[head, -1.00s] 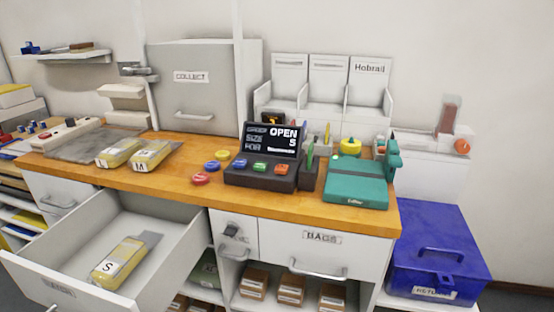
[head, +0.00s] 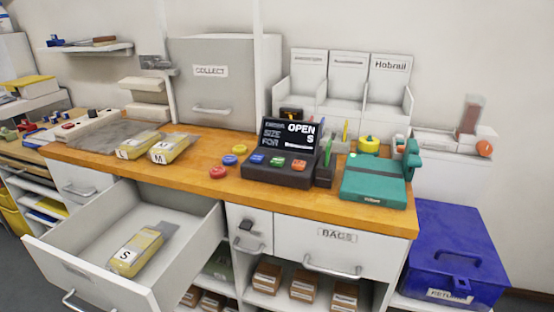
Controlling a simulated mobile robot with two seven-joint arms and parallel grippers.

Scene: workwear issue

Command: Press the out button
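A dark console (head: 262,178) stands on the wooden counter. Its screen (head: 289,135) reads OPEN, with SIZE S and a FOR line below. A row of coloured buttons lies on its sloped front: a blue button (head: 257,159), a green button (head: 277,161) and a red button (head: 299,164) are clear. Their labels are too small to read, so I cannot tell which is the out button. Neither of my grippers is in view.
An open drawer (head: 190,254) at front left holds a yellow packet marked S (head: 133,252). Two yellow packets (head: 169,148) lie on the counter. Loose round pieces (head: 218,172) lie left of the console, a teal case (head: 375,184) right. A blue box (head: 452,245) stands at right.

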